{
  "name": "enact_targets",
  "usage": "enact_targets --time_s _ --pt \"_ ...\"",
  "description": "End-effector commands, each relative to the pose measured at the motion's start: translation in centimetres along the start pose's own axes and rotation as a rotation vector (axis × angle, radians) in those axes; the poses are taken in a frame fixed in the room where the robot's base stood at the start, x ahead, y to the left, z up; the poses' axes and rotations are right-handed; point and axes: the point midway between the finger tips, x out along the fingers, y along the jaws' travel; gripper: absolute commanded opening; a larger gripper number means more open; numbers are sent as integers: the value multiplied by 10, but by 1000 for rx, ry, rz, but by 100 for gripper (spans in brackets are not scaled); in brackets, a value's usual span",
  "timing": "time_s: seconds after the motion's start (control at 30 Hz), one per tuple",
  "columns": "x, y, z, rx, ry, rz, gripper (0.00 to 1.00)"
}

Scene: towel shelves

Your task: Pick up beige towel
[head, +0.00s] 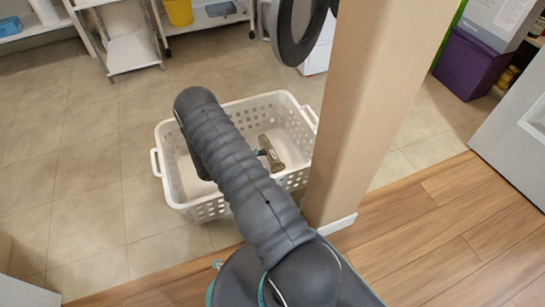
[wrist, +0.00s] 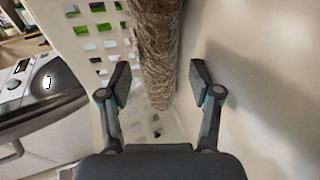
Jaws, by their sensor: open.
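The beige towel (head: 270,152) is a rolled, brownish-beige bundle inside the white laundry basket (head: 178,190). In the wrist view the towel (wrist: 157,45) runs from the top edge down between my fingers, beside the basket's perforated wall. My gripper (wrist: 158,76) is open, with one finger on each side of the towel's lower end in the picture. I cannot tell whether the towel lies in the depth of the jaws; no finger clearly touches it. In the head view my arm reaches over the basket and hides much of its inside and most of the gripper.
A beige pillar (head: 365,90) stands close to the basket's right side. A white shelf cart (head: 132,50) and a yellow bin (head: 179,12) are at the back. A purple box (head: 470,65) stands at the right. The tiled floor (head: 80,180) left of the basket is clear.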

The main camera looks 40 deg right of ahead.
Motion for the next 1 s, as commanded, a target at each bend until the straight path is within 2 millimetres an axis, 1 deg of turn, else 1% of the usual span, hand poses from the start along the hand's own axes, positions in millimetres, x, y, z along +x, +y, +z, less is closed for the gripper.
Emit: enact_targets --time_s 0.03,0.1,0.2,0.3,0.47,0.57,0.6,0.67,0.7,0.73,1.0 --pt "8 -1 0 1 -2 0 63" --pt "19 -1 1 1 -3 0 63" --pt "32 -1 0 1 -3 -1 63" --pt "36 -1 1 0 -2 -2 63" --pt "38 -1 1 -1 -3 -2 63" --pt "38 -1 2 -1 -5 -3 40" --pt "38 -1 2 -1 -5 -3 30" --pt "38 -2 2 -2 -4 -3 15" --pt "38 -2 2 -2 -4 -3 5" --pt "37 -2 2 -2 -4 -3 0" --pt "38 -2 1 0 -2 -5 0"
